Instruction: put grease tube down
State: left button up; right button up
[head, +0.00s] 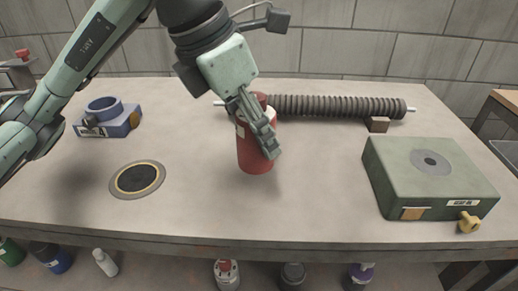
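The grease tube, a red cylinder (256,158) with a pale label, is upright at the middle of the workbench in the head view. My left gripper (262,135) comes down on it from above, tilted, with its grey fingers against the tube's upper part. It looks shut on the tube; one finger crosses the front right side, and the other is mostly hidden. I cannot tell whether the tube's base touches the bench top. A flat round disc with a yellow ring (137,179) lies on the bench to the left. My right gripper is not in view.
A ribbed grey mesh tube (335,106) lies behind, its right end by a brown block (377,124). A green box (428,178) stands right, a blue clamp-like fixture (108,119) back left. Bench (215,215) is clear in front. Bottles stand below the bench's front edge.

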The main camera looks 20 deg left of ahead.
aim_at(259, 154)
pick_arm(q)
jog(key=shift+w+d+f, duration=0.1)
jog(key=shift+d+f, duration=0.1)
notch_tip(259, 154, down, 3)
jog(key=shift+f, duration=0.45)
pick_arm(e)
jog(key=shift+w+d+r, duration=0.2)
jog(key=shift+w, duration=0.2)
pick_arm(q)
jog(key=shift+f, duration=0.15)
jog(key=o, duration=1.3)
jog(key=shift+c, duration=0.2)
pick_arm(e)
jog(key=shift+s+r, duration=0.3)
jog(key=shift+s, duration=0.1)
